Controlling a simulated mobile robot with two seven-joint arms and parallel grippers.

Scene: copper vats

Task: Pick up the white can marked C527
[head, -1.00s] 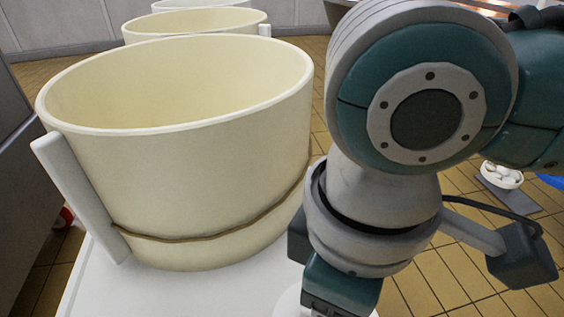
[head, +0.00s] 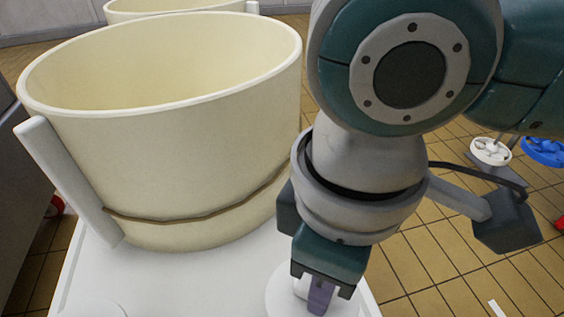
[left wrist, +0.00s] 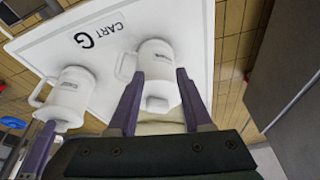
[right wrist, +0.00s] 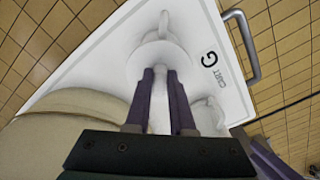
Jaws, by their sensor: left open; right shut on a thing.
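Two white handled cans stand on the white cart top. In the left wrist view, one can (left wrist: 72,92) is at left and another (left wrist: 156,62) is in the middle. Their dark marks are too small to read surely. My right gripper (right wrist: 160,72) is shut on the narrow top part of a white can (right wrist: 172,50); it also shows in the head view (head: 320,298), partly hiding that can (head: 283,292). A second can (right wrist: 205,112) is beside its fingers. My left gripper (left wrist: 161,72) is open, its fingers on either side of the middle can in the picture.
A large cream tub (head: 180,150) with a side handle stands on the cart (head: 180,285), close left of my right gripper. The cart's edge is marked CART G (left wrist: 85,35). Another tub (head: 170,8) stands behind.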

